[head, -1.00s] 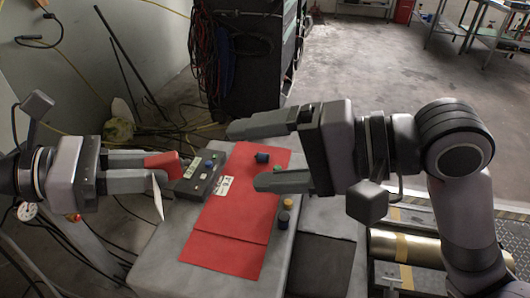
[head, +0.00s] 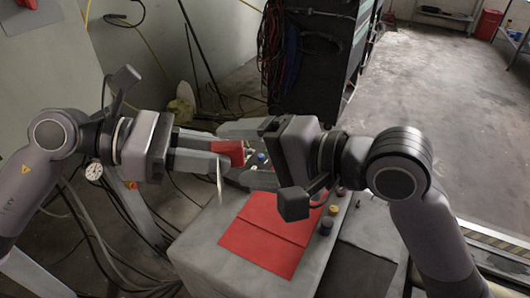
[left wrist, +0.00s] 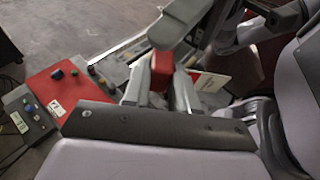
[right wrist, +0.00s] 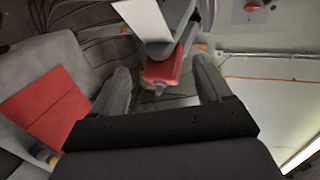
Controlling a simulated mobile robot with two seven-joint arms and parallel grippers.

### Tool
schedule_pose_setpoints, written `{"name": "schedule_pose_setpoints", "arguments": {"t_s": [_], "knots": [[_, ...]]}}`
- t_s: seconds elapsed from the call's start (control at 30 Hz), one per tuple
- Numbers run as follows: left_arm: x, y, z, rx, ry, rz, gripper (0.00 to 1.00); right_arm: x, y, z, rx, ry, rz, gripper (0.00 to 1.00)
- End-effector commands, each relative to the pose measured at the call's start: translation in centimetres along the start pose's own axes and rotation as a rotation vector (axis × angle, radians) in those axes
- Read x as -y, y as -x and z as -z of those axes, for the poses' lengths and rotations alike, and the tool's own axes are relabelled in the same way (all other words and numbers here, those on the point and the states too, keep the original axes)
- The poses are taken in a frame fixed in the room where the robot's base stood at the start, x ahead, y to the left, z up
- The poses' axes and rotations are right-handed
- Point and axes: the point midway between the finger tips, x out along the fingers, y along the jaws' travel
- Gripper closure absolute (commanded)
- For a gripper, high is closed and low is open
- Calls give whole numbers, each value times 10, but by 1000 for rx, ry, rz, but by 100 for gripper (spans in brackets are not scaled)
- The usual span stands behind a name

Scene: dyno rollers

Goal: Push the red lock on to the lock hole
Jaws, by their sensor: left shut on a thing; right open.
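The red lock (head: 230,152) is held in the tips of my left gripper (head: 226,156), above the work table. The lock also shows in the left wrist view (left wrist: 162,70) and the right wrist view (right wrist: 163,70). A white tag (right wrist: 143,18) hangs beside it. My right gripper (head: 247,155) is open. Its fingers are on both sides of the lock, and a gap shows between them and the lock in the right wrist view. I cannot make out a lock hole. A grey panel with a red switch (right wrist: 253,5) shows at the right wrist view's top edge.
The table (head: 205,250) bears a red mat (head: 262,245), a dark control box (left wrist: 22,118) and several small knobs. A grey cabinet with a red part (head: 27,4) stands at the head view's upper left. A black rack (head: 320,55) stands behind. Cables hang on the left.

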Motion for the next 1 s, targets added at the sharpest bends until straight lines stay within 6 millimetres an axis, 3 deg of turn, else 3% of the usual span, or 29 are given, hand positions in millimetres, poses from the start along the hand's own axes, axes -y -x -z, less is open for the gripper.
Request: {"name": "schedule_pose_setpoints", "arguments": {"t_s": [0.27,0.43,0.5,0.53,0.57,0.6,1.0], "knots": [[0,0,0,1,0,0,100,0,-1,0,0,0,0,23],[0,0,0,1,-1,-1,100,0,-1,0,0,0,0,78],[0,0,-1,1,-1,-1,100,0,-1,0,0,0,-1,83],[0,0,-1,2,-1,-1,63,0,-1,0,0,0,-1,86],[0,0,-1,2,-1,-1,53,0,-1,0,0,0,-1,91],[0,0,-1,2,-1,-1,43,0,-1,0,0,0,-1,92],[-1,7,0,-1,1,-2,43,0,-1,0,0,0,1,92]]}}
